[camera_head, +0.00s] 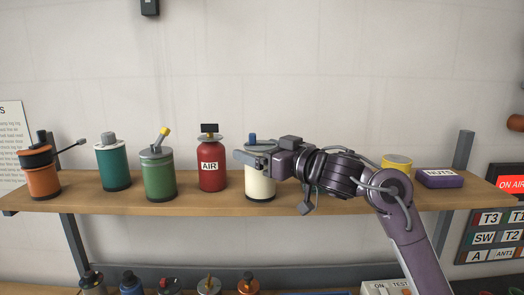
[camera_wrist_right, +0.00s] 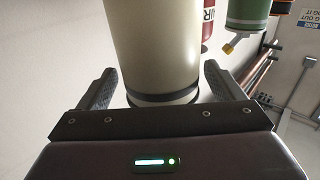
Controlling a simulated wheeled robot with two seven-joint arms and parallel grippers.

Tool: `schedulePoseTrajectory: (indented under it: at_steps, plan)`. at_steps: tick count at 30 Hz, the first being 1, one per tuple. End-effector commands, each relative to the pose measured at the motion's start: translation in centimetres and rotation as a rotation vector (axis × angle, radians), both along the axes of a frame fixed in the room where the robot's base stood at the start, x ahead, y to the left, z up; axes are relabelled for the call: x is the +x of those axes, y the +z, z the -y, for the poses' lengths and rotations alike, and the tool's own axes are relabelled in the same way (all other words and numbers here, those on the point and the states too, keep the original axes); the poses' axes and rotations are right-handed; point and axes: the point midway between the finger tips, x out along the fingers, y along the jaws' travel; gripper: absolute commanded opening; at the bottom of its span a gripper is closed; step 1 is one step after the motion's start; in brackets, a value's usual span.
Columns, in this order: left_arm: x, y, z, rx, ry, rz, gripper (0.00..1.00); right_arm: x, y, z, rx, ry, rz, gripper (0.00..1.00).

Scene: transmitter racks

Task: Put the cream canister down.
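The cream canister (camera_head: 259,184) stands upright on the wooden shelf (camera_head: 210,205), with its dark base at the board. A blue knob shows on its top. My right gripper (camera_head: 252,158) is at the canister's upper part, coming from the right. In the right wrist view, which looks inverted, the canister (camera_wrist_right: 155,45) lies between the two grey fingers of my right gripper (camera_wrist_right: 160,82). Wall shows in gaps between the fingers and the canister, so the gripper looks open around it. Whether a fingertip touches is unclear. My left gripper does not show.
To the left on the shelf stand the red AIR canister (camera_head: 211,172), green canister (camera_head: 158,175), teal canister (camera_head: 113,166) and orange oiler (camera_head: 42,180). A yellow tin (camera_head: 397,162) and purple NUTS box (camera_head: 439,178) stand at right. My right forearm hides some shelf.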

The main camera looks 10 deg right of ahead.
Motion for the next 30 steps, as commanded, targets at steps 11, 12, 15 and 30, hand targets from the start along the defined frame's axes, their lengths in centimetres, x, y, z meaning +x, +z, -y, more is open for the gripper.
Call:
schedulePoseTrajectory:
  at_steps: [11, 12, 15, 30]
  plan:
    - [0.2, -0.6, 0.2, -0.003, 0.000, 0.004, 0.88, -1.0, 0.1, 0.8, 0.000, -0.002, 0.004, 0.88]
    - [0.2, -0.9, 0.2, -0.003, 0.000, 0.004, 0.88, -1.5, 0.0, 1.1, -0.002, -0.002, 0.004, 0.88]
    - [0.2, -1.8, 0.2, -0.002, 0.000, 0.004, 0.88, -3.3, -0.1, 2.3, -0.003, -0.003, 0.006, 0.88]
    - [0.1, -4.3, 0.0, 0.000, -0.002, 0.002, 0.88, -9.8, 0.2, 6.6, -0.002, -0.001, 0.001, 0.88]
